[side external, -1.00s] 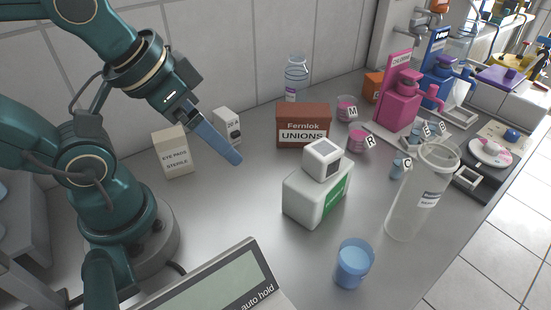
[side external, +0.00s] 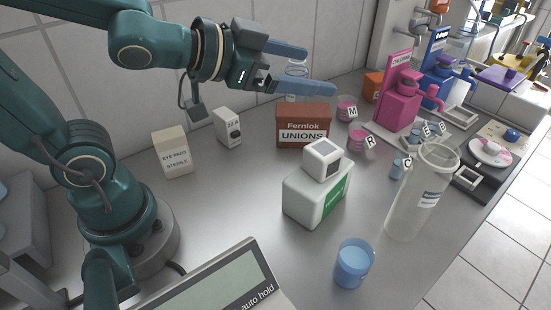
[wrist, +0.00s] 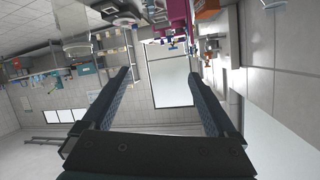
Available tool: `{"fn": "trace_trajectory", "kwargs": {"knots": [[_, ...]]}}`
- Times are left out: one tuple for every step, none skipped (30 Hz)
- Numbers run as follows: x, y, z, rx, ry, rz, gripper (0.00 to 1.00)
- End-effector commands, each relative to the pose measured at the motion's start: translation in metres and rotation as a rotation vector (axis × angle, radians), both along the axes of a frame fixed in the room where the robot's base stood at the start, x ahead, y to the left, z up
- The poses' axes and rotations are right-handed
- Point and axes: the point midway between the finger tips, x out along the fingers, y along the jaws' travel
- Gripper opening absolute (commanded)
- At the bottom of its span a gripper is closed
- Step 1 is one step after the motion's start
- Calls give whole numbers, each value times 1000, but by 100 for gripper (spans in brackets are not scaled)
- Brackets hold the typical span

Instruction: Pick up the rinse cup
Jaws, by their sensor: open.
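A blue translucent cup (side external: 354,264), which looks like the rinse cup, stands upright on the bench at the front, with no readable label. A small cup with pink contents labelled R (side external: 357,140) and a similar one labelled M (side external: 346,108) stand farther back. My gripper (side external: 320,70) is open and empty, raised above and behind the Fernlok Unions box, with its fingers pointing right. It is well away from the blue cup. In the wrist view my two fingers (wrist: 159,73) are spread with nothing between them, and the blue cup cannot be made out there.
The brown Unions box (side external: 303,126), a white-green box with a white cube on top (side external: 316,196) and a tall clear cylinder (side external: 408,206) stand around the middle. Pink (side external: 398,95) and blue (side external: 438,65) stands are at the back right.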

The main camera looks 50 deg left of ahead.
Motion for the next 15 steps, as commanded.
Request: {"fn": "trace_trajectory", "kwargs": {"knots": [[5, -17, -5, 2, -18, -88, 93], [6, -29, -7, 0, -30, -146, 93], [5, -45, -11, -7, -43, -229, 93], [3, -57, -15, -17, -46, -294, 93], [0, -70, -19, -29, -48, -360, 93], [-7, -87, -27, -50, -40, -453, 93], [-13, -99, -33, -69, -31, -518, 93], [-20, -109, -39, -87, -18, -579, 93], [-29, -121, -46, -112, 4, -652, 93], [-36, -128, -52, -129, 21, -699, 93], [-43, -134, -58, -143, 41, -738, 93], [-50, -140, -65, -158, 68, -780, 93], [-54, -143, -70, -166, 85, -803, 93], [-58, -145, -76, -167, 106, -818, 93], [-61, -146, -83, -169, 131, -827, 93]]}}
